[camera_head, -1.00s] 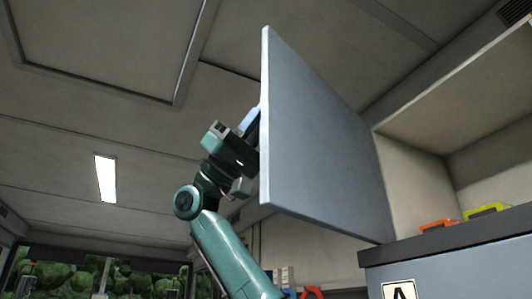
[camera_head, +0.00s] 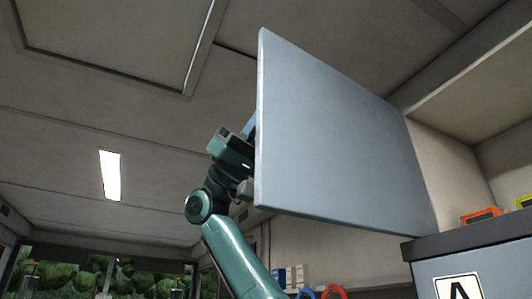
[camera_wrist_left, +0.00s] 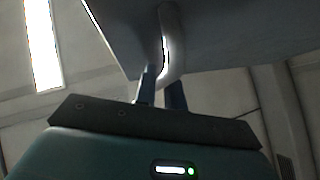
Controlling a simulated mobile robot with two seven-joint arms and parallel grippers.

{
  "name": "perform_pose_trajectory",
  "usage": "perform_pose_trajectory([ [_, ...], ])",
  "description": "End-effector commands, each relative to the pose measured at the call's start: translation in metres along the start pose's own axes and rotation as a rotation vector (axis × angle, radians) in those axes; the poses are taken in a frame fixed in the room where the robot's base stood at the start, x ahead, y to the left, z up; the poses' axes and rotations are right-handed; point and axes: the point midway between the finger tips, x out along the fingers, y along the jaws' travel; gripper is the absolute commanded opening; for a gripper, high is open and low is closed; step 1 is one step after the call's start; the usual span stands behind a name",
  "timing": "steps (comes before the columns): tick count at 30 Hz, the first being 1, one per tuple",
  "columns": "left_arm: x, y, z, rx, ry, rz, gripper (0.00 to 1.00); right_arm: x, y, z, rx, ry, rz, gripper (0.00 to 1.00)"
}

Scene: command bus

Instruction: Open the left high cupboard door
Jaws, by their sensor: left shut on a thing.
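The left high cupboard door (camera_head: 340,140) is a flat grey-blue panel. It stands wide open, swung out from the cupboard (camera_head: 470,85) at the right, whose inside shows. My left arm reaches up behind the door's free edge on the left. My left gripper (camera_wrist_left: 162,92) is shut on the door's curved metal handle (camera_wrist_left: 172,40) in the left wrist view. The door hides the fingertips and the handle in the head view. My right gripper is not in view.
Orange (camera_head: 480,215) and yellow-green (camera_head: 525,201) items sit inside the cupboard at the right. A grey cabinet front with an "A" sign (camera_head: 459,288) is below. Red and blue rings (camera_head: 334,292) and small boxes (camera_head: 291,277) show low behind. The ceiling has a lit lamp (camera_head: 110,175).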

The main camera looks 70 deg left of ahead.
Motion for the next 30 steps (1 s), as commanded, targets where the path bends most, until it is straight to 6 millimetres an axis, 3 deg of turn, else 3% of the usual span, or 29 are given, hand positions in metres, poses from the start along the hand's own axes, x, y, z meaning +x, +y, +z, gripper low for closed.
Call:
perform_pose_trajectory([
  [12,0.0007,-0.0009,-0.0002,0.0,0.001,-0.002,0.0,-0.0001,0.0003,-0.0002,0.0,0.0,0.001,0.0],
  [13,0.0007,-0.0009,-0.0002,0.0,0.001,-0.002,0.13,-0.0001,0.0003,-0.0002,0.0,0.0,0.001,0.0],
  [20,0.0006,-0.0006,0.0,0.0,0.0,-0.001,0.32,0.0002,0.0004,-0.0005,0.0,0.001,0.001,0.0],
  [30,-0.0064,-0.0006,0.0007,0.0,0.001,-0.002,0.32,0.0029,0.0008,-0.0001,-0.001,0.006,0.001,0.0],
])
